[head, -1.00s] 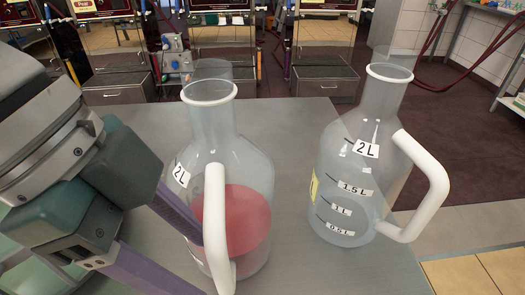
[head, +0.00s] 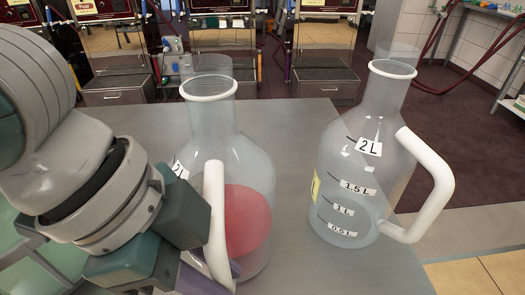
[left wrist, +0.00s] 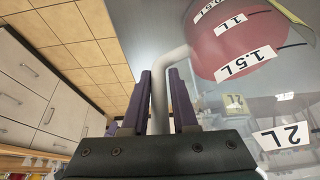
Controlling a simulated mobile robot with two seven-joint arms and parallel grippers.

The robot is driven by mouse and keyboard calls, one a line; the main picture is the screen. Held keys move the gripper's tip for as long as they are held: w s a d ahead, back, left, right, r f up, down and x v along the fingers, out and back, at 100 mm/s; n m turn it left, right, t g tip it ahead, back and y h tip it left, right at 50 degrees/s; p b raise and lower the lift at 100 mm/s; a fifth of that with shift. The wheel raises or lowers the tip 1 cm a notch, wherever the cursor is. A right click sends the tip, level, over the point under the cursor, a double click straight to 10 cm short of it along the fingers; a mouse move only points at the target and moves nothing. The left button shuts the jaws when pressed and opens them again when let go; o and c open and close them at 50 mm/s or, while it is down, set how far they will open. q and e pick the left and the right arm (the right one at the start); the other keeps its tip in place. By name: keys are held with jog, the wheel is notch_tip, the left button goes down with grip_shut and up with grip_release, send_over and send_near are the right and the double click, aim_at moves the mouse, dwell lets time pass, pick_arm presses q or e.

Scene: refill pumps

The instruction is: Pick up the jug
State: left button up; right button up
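A clear jug (head: 250,165) with a white rim, white handle (head: 215,225) and red liquid stands on the grey table. In the left wrist view its red liquid (left wrist: 235,45) and volume labels show at upper right. My left gripper (head: 205,265) is at this jug's handle. In the left wrist view its two purple fingers (left wrist: 160,95) stand on either side of the handle (left wrist: 182,100), apart, with no clear grip on it. The fingers are mostly hidden in the head view. My right gripper is not in view.
A second clear jug (head: 345,165), without red liquid, stands to the right with its handle facing right. The grey table (head: 290,125) is bare between and behind the jugs. Machines with drawers (head: 318,85) stand further back.

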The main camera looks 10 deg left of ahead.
pick_arm(q)
grip_shut()
jog(key=shift+s+f, duration=0.1)
dwell(0.7)
